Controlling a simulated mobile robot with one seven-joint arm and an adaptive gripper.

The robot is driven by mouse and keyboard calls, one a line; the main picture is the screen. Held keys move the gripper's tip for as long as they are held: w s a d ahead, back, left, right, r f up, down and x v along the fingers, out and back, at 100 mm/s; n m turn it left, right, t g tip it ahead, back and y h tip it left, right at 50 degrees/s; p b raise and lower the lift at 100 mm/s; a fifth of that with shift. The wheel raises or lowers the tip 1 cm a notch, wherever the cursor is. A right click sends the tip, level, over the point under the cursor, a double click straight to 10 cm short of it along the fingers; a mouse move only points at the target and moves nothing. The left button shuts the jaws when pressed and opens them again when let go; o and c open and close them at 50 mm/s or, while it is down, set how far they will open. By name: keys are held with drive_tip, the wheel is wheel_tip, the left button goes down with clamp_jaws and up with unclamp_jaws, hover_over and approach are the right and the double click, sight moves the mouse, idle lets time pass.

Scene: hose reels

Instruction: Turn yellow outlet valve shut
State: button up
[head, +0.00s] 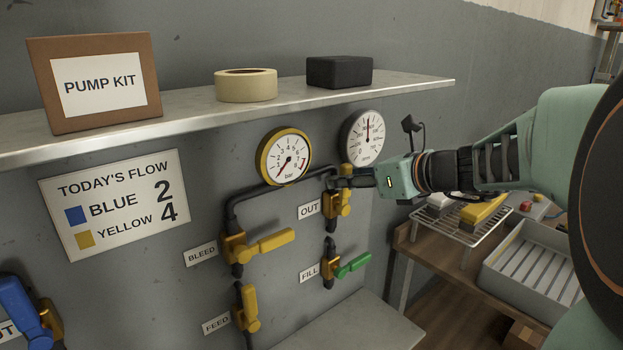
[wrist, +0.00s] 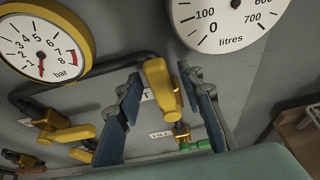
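The yellow outlet valve (head: 343,203) sits on the dark pipe to the right of the OUT label. Its yellow handle appears roughly in line with the pipe. In the wrist view the handle (wrist: 158,82) stands between my two fingers, with a visible gap on each side. My gripper (head: 362,181) reaches in from the right in front of the valve's upper part, hiding some of it. In the wrist view my gripper (wrist: 160,76) is open, its blue-padded fingers apart and holding nothing. Contact with the handle cannot be seen.
The yellow bleed handle (head: 270,241) points sideways, the feed handle (head: 249,302) lies along its pipe, and the green fill handle (head: 353,265) points sideways. Two gauges (head: 284,156) (head: 363,138) hang just above, under the shelf (head: 420,83). A wire rack (head: 462,231) stands right.

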drive_tip(key=shift+w+a+f, duration=0.2)
drive_tip(key=shift+w+a, duration=0.05)
drive_tip(key=shift+w, duration=0.15)
drive_tip(key=shift+s, duration=0.1)
clamp_jaws()
